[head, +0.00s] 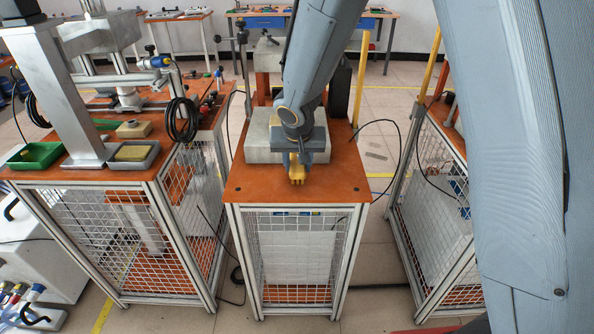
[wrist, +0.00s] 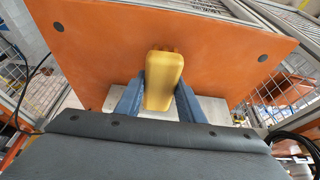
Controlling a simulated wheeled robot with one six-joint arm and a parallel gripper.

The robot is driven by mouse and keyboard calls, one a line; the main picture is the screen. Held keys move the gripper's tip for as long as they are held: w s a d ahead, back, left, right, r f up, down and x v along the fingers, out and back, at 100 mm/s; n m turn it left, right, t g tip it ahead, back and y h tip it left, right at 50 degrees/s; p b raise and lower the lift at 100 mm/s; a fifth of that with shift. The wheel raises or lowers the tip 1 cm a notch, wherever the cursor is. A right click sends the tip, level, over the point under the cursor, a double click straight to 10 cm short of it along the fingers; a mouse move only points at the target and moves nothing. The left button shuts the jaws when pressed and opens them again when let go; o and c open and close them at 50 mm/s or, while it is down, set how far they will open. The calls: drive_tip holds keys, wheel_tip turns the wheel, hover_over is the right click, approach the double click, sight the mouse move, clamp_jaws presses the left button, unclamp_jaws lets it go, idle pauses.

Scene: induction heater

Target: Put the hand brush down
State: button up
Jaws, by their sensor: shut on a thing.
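My gripper (head: 294,158) is over the orange top of the middle table (head: 248,184), in front of a grey metal block. It is shut on a yellow thing that I take to be the hand brush (head: 297,174). In the wrist view the brush (wrist: 163,82) stands out as a yellow rounded body between the two blue fingers of my gripper (wrist: 161,90), with orange tips at its far end. The orange table top (wrist: 90,50) lies behind it. I cannot tell whether the brush touches the table.
The grey block (head: 258,140) takes up the middle of the table; its front strip is clear. A left table (head: 85,172) carries a green tray (head: 35,155), a grey tray (head: 112,162) and a black cable coil (head: 181,120). A caged table (head: 435,165) stands at right.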

drive_tip(key=shift+f, duration=1.1)
drive_tip(key=shift+f+b, duration=0.1)
drive_tip(key=shift+b, duration=0.3)
drive_tip(key=o, duration=0.9)
drive_tip(key=shift+o, duration=0.2)
drive_tip(key=shift+r, duration=0.2)
drive_tip(key=v, duration=1.1)
drive_tip(key=shift+s+r, duration=0.15)
drive_tip(key=shift+r, duration=0.25)
drive_tip(key=s+d+f+g, duration=0.2)
drive_tip(key=s+d, duration=0.6)
drive_tip(key=s, duration=0.1)
drive_tip(key=s+d+f+g, duration=0.1)
drive_tip(key=s+d+f, duration=0.1)
drive_tip(key=s+d, duration=0.7)
drive_tip(key=shift+f+g, duration=0.3)
drive_tip(key=shift+g, duration=0.1)
drive_tip(key=shift+d, duration=0.1)
